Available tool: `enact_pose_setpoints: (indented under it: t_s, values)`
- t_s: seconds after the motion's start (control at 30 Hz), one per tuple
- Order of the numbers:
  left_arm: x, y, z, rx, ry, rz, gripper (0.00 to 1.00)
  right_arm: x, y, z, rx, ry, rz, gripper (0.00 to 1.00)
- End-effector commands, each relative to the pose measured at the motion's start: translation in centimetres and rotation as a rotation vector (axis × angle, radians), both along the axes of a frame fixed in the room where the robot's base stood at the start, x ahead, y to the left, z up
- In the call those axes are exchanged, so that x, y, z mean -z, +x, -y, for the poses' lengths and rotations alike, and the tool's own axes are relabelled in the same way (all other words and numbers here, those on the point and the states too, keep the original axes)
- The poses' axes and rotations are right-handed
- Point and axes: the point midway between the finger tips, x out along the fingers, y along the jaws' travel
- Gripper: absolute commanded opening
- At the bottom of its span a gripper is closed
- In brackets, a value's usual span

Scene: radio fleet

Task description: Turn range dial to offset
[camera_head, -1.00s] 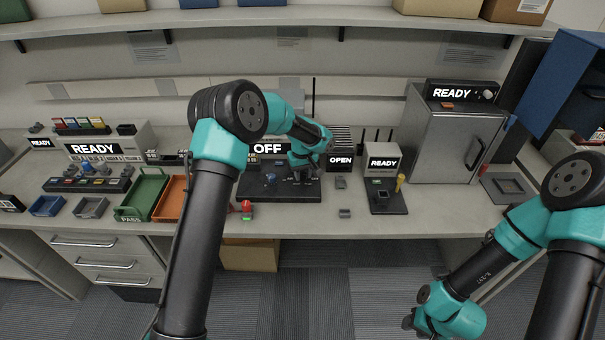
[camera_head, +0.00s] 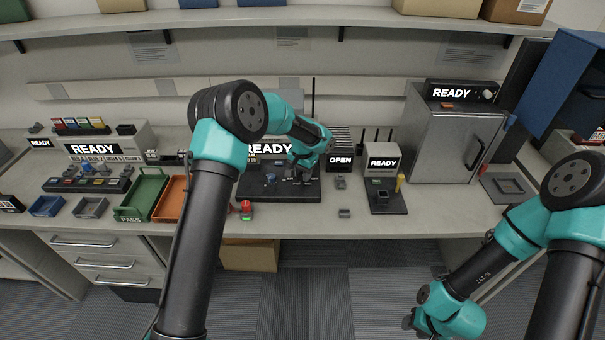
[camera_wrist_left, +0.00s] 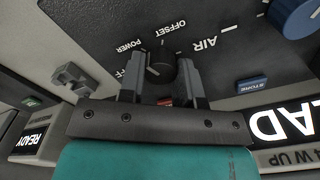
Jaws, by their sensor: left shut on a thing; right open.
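The range dial (camera_wrist_left: 158,66) is a small dark round knob on a black panel, seen in the left wrist view. White words POWER, OFFSET and AIR are printed around it. My left gripper (camera_wrist_left: 160,80) is shut on the dial, one finger on each side. Which word the dial points to is hard to tell. In the head view my left gripper (camera_head: 304,172) is down at the right part of the black panel (camera_head: 282,193), hiding the dial. The display behind the panel reads READY (camera_head: 268,149). My right gripper (camera_head: 428,325) is low at the right, away from the bench.
A blue knob (camera_wrist_left: 297,17) and a blue button (camera_wrist_left: 252,83) are on the same panel. A red button block (camera_head: 246,210) stands to its left, a box marked OPEN (camera_head: 340,160) to its right. The bench front is mostly clear right of the panel.

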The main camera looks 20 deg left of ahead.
Motion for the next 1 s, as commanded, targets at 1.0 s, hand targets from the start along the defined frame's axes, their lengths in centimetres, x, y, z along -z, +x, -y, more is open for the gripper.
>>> enact_pose_setpoints:
  t_s: [1.0]
  values:
    - [-0.08,-0.02,0.07,0.843,0.000,0.002,0.08,0.00,0.00,0.00,0.000,0.000,0.000,0.43]
